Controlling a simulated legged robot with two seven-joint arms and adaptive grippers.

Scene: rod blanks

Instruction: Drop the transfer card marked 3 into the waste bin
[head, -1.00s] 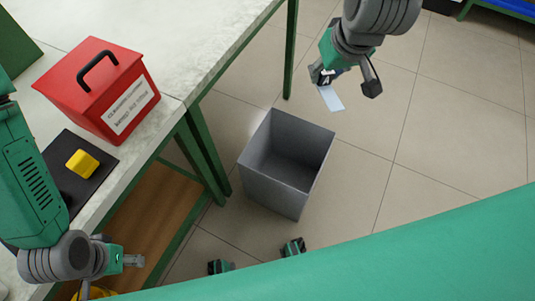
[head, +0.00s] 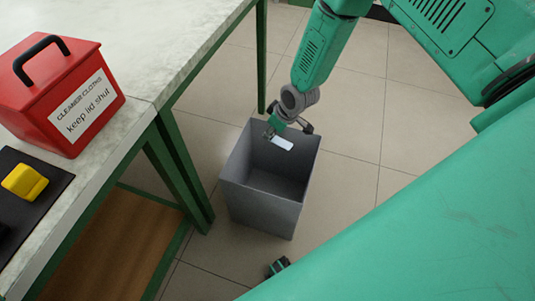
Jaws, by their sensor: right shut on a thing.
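The waste bin (head: 262,208) is a grey, open-topped square box on the tiled floor, beside the table. My right gripper (head: 283,137) is over the bin's mouth, near its far side. It is shut on a small white card (head: 282,143). The card appears over the bin's opening, with no marking readable on it from here. I cannot tell exactly how high it is above the rim.
A light-topped table (head: 160,40) with green legs stands at the left. On it are a red box (head: 40,98) labelled for cleaner cloths, with a black handle, and a yellow block (head: 24,182) on a dark mat (head: 52,190). The floor right of the bin is clear.

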